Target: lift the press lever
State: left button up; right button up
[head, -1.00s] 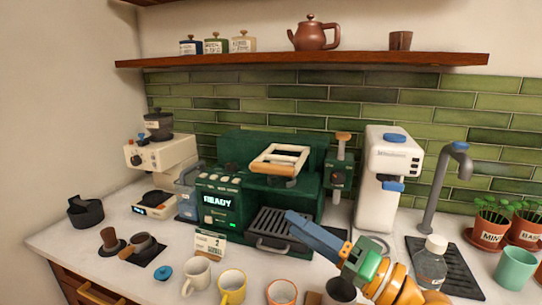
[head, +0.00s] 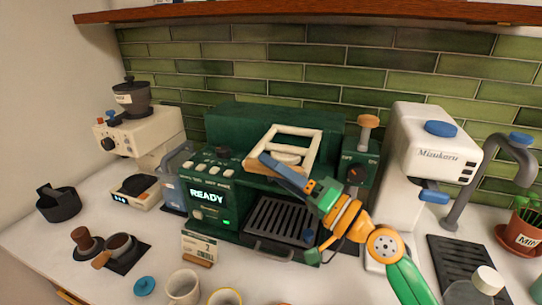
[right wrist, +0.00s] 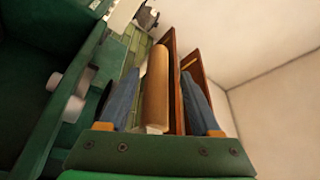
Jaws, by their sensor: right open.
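The press lever (head: 266,138), a cream loop with a wooden front bar, stands out over the top of the green coffee machine (head: 225,124). My right gripper (head: 268,160) is at its front bar. In the right wrist view the wooden bar (right wrist: 157,88) lies between the two blue fingers of my right gripper (right wrist: 160,108), which is open with gaps beside the bar. In the head view part of the bar is hidden behind the fingers. My left gripper is not in view.
A green on/off unit (head: 358,170) with a wooden knob and a white dispenser (head: 432,140) stand right of the machine. A drip tray (head: 280,222) lies below the lever. Mugs (head: 183,286) stand in front. A shelf (head: 300,14) runs above.

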jog(key=shift+w+a+r, duration=0.15)
jog(key=shift+w+a, duration=0.25)
jog(key=shift+a, duration=0.05)
jog(key=shift+w+a+f, duration=0.15)
jog(key=shift+w+f, duration=0.05)
jog(key=shift+w, duration=0.1)
jog(key=shift+s, duration=0.1)
jog(key=c, duration=0.3)
jog(key=shift+r, duration=0.1)
grip_shut()
dwell(0.4)
